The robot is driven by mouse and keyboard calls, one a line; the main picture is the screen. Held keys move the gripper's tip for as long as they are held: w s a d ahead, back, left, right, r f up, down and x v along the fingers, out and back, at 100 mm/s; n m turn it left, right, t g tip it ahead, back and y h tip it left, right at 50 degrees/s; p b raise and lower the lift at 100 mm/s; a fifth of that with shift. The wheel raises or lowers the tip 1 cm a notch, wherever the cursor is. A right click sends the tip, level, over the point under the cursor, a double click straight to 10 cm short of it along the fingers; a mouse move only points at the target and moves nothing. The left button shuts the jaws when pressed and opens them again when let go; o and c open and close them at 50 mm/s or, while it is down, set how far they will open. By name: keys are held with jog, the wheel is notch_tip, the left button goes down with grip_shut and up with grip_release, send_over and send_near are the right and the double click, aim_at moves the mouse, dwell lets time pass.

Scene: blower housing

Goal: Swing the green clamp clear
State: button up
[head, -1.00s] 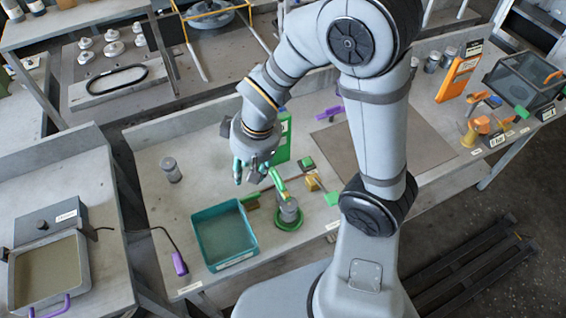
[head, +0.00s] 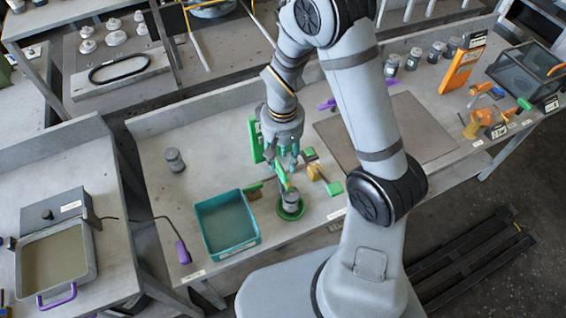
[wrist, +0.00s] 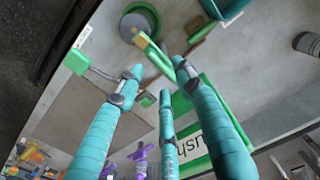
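The green clamp (head: 282,178) is a short green bar beside the grey cylindrical housing (head: 291,199), which sits in a green ring. In the wrist view the clamp (wrist: 152,52) shows as a yellow-green bar running from the housing (wrist: 137,24) towards my fingers. My gripper (head: 290,163) has teal fingers and is just behind the clamp in the head view. In the wrist view my gripper (wrist: 158,80) is open, its fingertips spread, with the clamp's far end in the gap between them. I cannot tell whether any finger touches it.
A teal tray (head: 202,230) stands left of the housing. An orange block (head: 316,173) and a green square piece (head: 333,187) are close on the right. A green panel (head: 255,141) stands upright behind. A grey jar (head: 174,160) is at left, with bare bench around it.

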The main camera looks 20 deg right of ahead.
aim_at(281, 180)
jog(key=shift+f, duration=1.45)
jog(key=shift+c, duration=0.5)
jog(key=c, duration=0.8)
grip_shut()
